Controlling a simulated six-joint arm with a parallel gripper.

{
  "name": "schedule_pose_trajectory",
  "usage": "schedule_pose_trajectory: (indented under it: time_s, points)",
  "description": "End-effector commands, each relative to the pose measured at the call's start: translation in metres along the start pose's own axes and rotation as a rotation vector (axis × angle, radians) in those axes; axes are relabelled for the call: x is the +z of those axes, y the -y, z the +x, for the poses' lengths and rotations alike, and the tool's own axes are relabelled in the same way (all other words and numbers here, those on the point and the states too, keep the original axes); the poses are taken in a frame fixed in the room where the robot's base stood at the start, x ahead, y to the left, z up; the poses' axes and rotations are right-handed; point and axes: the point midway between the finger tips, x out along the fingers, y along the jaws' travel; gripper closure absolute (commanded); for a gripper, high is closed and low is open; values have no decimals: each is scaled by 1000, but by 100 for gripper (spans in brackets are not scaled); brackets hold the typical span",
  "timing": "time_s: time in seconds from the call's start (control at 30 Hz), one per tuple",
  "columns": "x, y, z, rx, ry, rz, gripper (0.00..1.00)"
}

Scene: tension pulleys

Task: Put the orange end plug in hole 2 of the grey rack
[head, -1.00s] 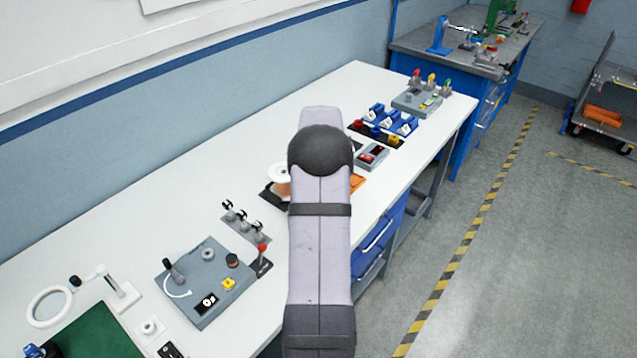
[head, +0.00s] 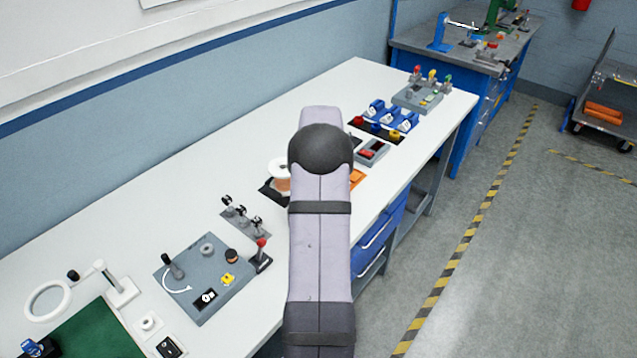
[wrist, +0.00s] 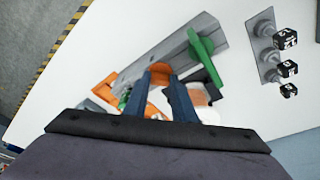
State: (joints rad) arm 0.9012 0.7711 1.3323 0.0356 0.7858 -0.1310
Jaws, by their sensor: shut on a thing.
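My gripper (wrist: 160,84) is shut on the orange end plug (wrist: 160,71), which shows between its fingertips in the wrist view. The long grey rack (wrist: 150,58) lies just beyond the fingertips, running diagonally. A green piece (wrist: 203,47) sits at the rack's upper right end, and another green piece (wrist: 126,98) shows near its lower left. I cannot tell whether the plug touches the rack, and the holes are not readable. In the head view my arm hides the gripper, plug and rack.
Beside the rack are a white-flanged copper spool (head: 281,176) and a flat orange part (wrist: 104,88). Small black-topped posts (head: 242,216) and a grey fixture board (head: 205,282) stand to the left in the head view. Blue blocks (head: 390,116) stand farther back. White bench lies between them.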

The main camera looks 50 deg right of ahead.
Motion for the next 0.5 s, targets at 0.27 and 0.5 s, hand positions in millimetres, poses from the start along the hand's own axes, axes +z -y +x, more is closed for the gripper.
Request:
schedule_pose_trajectory:
  time_s: [0.27,0.5]
  points:
    - [5,0,6,-1,12,0,100]
    - [6,0,7,-1,15,0,55]
